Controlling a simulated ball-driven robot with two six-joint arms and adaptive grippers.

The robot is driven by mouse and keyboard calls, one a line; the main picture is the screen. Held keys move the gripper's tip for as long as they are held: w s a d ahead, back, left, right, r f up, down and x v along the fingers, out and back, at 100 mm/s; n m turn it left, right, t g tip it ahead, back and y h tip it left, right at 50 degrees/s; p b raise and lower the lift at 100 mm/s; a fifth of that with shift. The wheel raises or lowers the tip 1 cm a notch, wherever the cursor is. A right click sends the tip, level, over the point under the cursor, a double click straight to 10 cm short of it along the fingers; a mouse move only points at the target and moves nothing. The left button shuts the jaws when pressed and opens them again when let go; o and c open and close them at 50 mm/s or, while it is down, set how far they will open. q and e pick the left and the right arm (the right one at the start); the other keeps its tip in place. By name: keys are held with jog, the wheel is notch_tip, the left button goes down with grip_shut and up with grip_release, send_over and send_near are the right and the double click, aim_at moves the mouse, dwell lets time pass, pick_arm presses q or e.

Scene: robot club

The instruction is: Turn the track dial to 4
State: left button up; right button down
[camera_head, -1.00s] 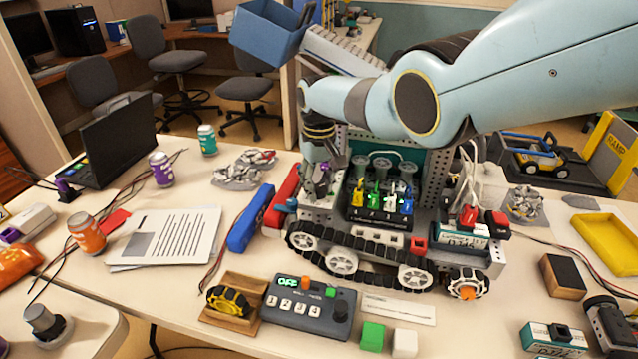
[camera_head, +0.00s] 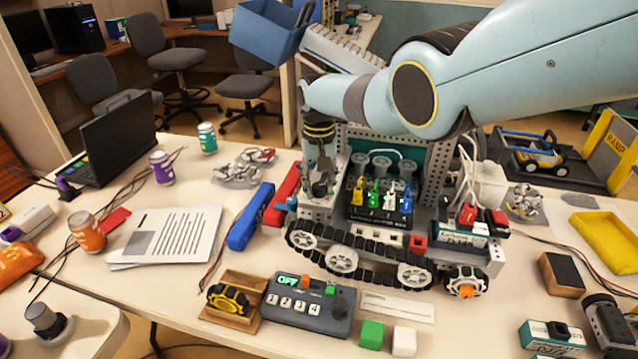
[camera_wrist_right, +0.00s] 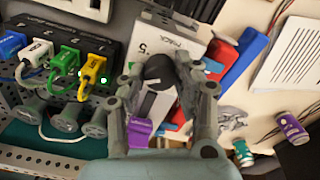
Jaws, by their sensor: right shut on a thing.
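The track dial (camera_wrist_right: 158,70) is a dark round knob on a pale panel in the right wrist view. Printed beside it are a word that looks like TRACK and a 5. My right gripper (camera_wrist_right: 160,75) has its fingers closed around the dial, one on each side. In the head view my right gripper (camera_head: 321,185) points down at the left end of the tracked robot (camera_head: 360,240), and the dial is hidden behind it. I cannot read the dial's setting. My left gripper is not in view.
Yellow, green, white and blue plugs (camera_wrist_right: 60,65) sit beside the dial panel. A control box (camera_head: 310,305) with an OFF display stands in front of the tracked robot. A blue bar (camera_head: 250,217) and papers (camera_head: 170,235) lie to the left.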

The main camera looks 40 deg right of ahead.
aim_at(319, 185)
jog(key=c, duration=1)
grip_release()
jog(key=shift+o, duration=0.2)
jog(key=shift+w+r, duration=0.1)
jog(key=shift+r, duration=0.45)
notch_tip(319, 185, up, 11)
jog(key=shift+f, duration=0.15)
